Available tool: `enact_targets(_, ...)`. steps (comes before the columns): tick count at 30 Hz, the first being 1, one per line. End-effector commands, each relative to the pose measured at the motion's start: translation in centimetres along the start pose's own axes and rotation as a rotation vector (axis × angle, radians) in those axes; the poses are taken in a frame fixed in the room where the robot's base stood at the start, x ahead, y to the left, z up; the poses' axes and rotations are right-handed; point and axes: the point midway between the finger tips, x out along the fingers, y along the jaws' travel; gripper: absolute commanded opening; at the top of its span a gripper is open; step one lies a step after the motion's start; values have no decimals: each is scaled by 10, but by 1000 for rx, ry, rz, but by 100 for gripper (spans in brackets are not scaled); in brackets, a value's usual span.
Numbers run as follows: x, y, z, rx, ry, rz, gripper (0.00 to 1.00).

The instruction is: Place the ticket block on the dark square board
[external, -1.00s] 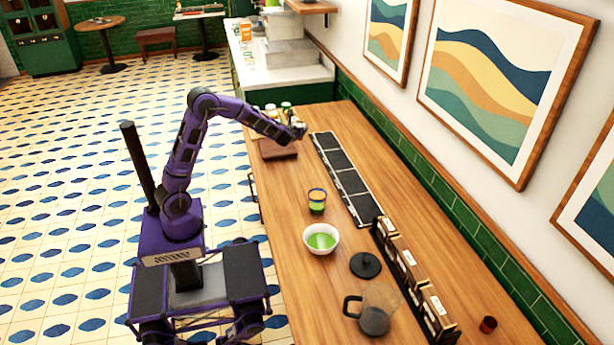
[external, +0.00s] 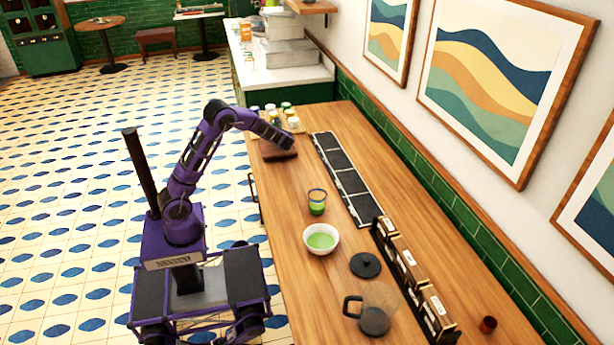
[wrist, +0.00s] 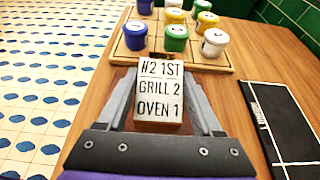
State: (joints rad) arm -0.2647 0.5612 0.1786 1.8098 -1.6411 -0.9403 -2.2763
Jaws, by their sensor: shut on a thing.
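The ticket block (wrist: 160,92) is a small block with a white face lettered "#2 1ST GRILL 2 OVEN 1" and a brown lower side. My gripper (wrist: 160,105) is shut on it, with a grey finger on each side. In the external view my gripper (external: 288,146) is low over the dark brown square board (external: 272,153), which lies on the counter and is partly covered by my arm. In the wrist view the block and fingers hide most of what lies beneath. I cannot tell whether the block touches the board.
A light wooden tray (wrist: 222,67) with several coloured, white-lidded jars stands just beyond the block. A long strip of black panels (external: 352,182) lies to the right. A green glass (external: 316,203), a white bowl (external: 309,243) and a black lid (external: 365,265) are nearer the camera.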

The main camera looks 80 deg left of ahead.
Motion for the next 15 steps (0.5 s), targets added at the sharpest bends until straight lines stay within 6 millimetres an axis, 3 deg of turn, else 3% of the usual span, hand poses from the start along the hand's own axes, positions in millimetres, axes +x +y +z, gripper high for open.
enact_targets(4,9,0,-22,5,1,0,6)
enact_targets(14,10,0,-26,1,0,-1,6)
enact_targets(15,10,0,-25,1,1,-1,71)
